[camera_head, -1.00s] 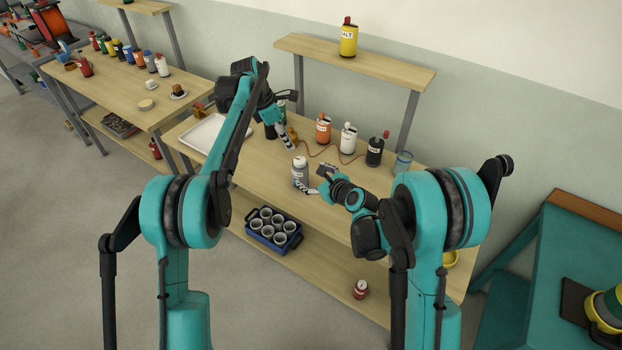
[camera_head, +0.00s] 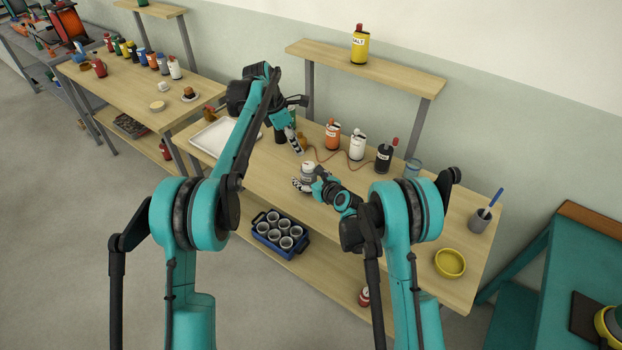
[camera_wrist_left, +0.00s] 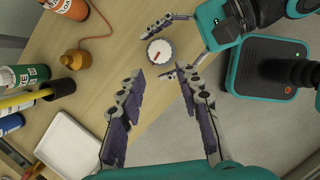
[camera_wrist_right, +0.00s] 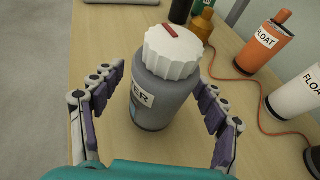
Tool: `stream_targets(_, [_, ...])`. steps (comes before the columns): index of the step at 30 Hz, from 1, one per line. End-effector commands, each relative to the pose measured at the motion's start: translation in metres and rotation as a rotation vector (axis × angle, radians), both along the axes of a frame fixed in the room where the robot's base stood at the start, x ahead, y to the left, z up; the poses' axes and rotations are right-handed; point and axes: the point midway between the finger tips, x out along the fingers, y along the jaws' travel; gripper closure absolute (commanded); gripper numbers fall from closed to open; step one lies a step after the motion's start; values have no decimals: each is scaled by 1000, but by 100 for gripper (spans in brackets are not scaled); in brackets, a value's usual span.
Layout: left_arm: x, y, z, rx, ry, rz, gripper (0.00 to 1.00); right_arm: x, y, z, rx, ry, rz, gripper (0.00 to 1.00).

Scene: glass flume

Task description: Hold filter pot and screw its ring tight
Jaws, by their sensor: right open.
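The filter pot (camera_wrist_right: 152,102) is a grey bottle with a white ribbed ring (camera_wrist_right: 172,50) on top, marked with a red bar. It stands upright on the table. In the head view the pot (camera_head: 308,167) is partly hidden by my right gripper (camera_head: 308,184). In the right wrist view my right gripper (camera_wrist_right: 160,95) is open, its fingers on either side of the pot with gaps. In the left wrist view the white ring (camera_wrist_left: 160,51) is seen from above, beyond the fingertips. My left gripper (camera_wrist_left: 155,80) is open and empty, above the table.
Orange (camera_head: 332,133), white (camera_head: 357,146) and black (camera_head: 383,157) float bottles with a red cord stand behind the pot. A white tray (camera_head: 213,138) lies at the left. A yellow bowl (camera_head: 450,263) and grey cup (camera_head: 480,220) stand at the right end. The tabletop between is largely clear.

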Motion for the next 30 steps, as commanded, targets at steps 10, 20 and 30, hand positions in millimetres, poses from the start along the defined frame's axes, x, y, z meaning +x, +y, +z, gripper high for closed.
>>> stream_targets(10, [0, 0, 0, 0, 0, 0, 66, 0, 0, 0, 0, 0, 0, 69])
stream_targets(20, [5, -8, -4, 48, 4, -58, 52, 0, 0, 0, 0, 0, 0, 85])
stream_targets(30, [14, -35, -19, 298, 27, -343, 52, 0, 0, 0, -1, 0, 0, 85])
